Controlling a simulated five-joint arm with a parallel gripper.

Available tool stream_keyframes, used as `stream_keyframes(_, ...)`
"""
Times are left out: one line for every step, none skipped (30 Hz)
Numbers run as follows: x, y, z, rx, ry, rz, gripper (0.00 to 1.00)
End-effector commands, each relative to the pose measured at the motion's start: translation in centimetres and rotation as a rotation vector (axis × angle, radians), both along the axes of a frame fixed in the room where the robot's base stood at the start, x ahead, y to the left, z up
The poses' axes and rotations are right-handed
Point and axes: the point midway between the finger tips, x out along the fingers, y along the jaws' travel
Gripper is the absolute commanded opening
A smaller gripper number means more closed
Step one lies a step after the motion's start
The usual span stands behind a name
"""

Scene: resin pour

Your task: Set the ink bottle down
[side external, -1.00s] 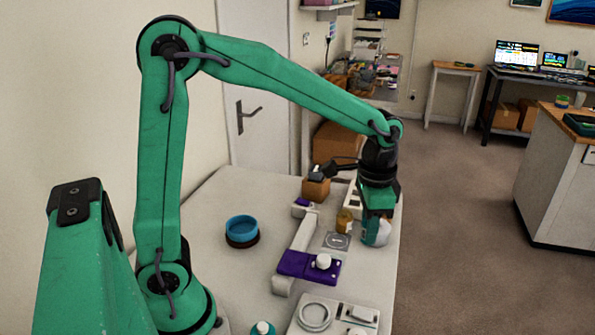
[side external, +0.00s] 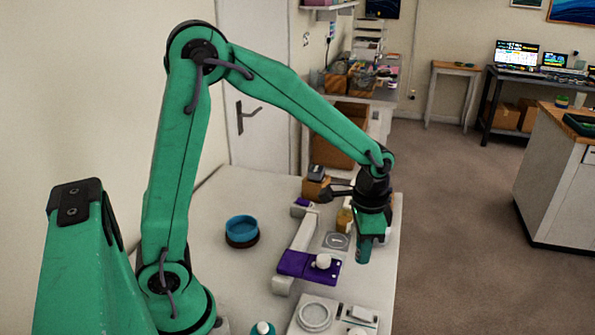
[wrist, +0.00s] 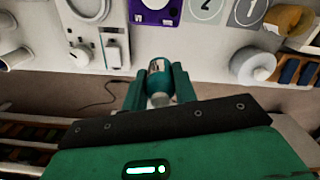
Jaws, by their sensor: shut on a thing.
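The ink bottle (wrist: 157,67), small with a teal label and a pale cap, is in my gripper (wrist: 158,88). Both fingers are shut on its sides in the wrist view, with its labelled part pointing away from my wrist. In the side view my gripper (side external: 366,240) points down near the table's right edge, and the bottle's lower end (side external: 363,256) shows just below the fingers. I cannot tell how far the bottle is from the table surface. Round grey marks numbered 2 (wrist: 205,9) and 1 (wrist: 249,11) lie on the table ahead.
A purple-topped stand (side external: 296,264) and an amber jar (side external: 343,221) are left of my gripper. A white round container (wrist: 250,64) is at right in the wrist view. A grey-white device (side external: 318,314) stands in front. A blue dish (side external: 241,229) is farther left, with clear table around it.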

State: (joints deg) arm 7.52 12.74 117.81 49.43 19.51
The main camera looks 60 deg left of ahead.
Motion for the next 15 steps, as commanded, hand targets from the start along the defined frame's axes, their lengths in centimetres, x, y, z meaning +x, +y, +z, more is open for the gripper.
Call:
stream_keyframes(0.3, 0.8, -0.5, 0.000, 0.002, 0.004, 0.06)
stream_keyframes(0.5, 1.2, -0.7, 0.000, 0.002, 0.005, 0.06)
stream_keyframes(0.8, 1.7, -1.1, 0.000, 0.002, 0.004, 0.06)
stream_keyframes(1.0, 2.2, -1.4, 0.000, 0.002, 0.005, 0.06)
stream_keyframes(1.2, 2.6, -1.7, 0.000, 0.002, 0.005, 0.06)
stream_keyframes(1.4, 3.2, -2.1, 0.000, 0.003, 0.004, 0.06)
stream_keyframes(1.7, 3.6, -2.4, 0.000, 0.002, 0.005, 0.06)
stream_keyframes(1.9, 4.1, -2.7, 0.000, 0.002, 0.004, 0.06)
stream_keyframes(2.2, 4.7, -3.1, 0.000, 0.003, 0.005, 0.06)
stream_keyframes(2.4, 5.1, -3.4, 0.000, 0.002, 0.005, 0.06)
stream_keyframes(2.6, 5.6, -3.7, 0.000, 0.002, 0.004, 0.06)
stream_keyframes(2.9, 6.1, -4.1, 0.000, 0.002, 0.005, 0.06)
stream_keyframes(3.1, 6.5, -4.3, 0.000, 0.002, 0.004, 0.06)
stream_keyframes(3.2, 6.9, -4.6, 0.000, 0.002, 0.003, 0.06)
stream_keyframes(3.5, 7.4, -4.9, 0.000, 0.002, 0.004, 0.06)
